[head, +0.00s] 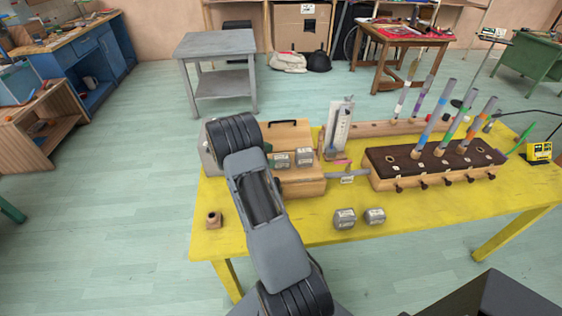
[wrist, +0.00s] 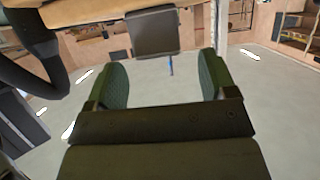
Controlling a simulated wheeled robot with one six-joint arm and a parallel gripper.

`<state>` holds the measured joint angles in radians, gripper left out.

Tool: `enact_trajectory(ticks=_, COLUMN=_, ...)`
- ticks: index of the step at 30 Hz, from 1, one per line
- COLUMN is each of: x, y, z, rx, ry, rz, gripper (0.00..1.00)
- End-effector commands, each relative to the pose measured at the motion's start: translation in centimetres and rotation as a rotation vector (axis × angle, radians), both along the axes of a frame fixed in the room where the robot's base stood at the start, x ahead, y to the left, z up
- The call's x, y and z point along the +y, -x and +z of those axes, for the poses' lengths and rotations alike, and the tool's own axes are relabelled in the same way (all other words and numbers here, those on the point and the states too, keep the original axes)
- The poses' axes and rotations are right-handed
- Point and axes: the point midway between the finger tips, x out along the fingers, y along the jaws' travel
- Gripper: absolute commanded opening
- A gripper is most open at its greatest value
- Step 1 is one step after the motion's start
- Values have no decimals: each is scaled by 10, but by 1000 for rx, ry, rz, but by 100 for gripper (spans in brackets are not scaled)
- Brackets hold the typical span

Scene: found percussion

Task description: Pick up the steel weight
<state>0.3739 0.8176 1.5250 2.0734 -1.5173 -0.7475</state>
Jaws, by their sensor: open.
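Two grey steel weights with pale labels stand in the wooden box, the left one (head: 281,160) and the right one (head: 304,156). Two more stand on the yellow table's front part, one here (head: 344,218) and one beside it (head: 375,216). Which one is meant, I cannot tell.
The wooden box (head: 300,186) stands on the yellow table (head: 285,225). A dark-topped wooden rack (head: 435,165) with coloured tubes is to the right. A small wooden block (head: 213,219) lies at the front left.

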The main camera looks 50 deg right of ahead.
Motion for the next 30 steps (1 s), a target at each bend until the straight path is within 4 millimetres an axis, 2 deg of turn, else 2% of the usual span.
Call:
enact_trajectory(ticks=10, x=-11, y=10, z=-7, rx=1, ry=-1, rz=-1, gripper=78)
enact_trajectory(ticks=20, x=-38, y=34, z=-26, rx=0, ry=0, rz=-1, gripper=78)
enact_trajectory(ticks=27, x=-40, y=35, z=-28, rx=-1, ry=-1, rz=1, gripper=78)
enact_trajectory(ticks=30, x=-40, y=35, z=-27, rx=-1, ry=-1, rz=1, gripper=68)
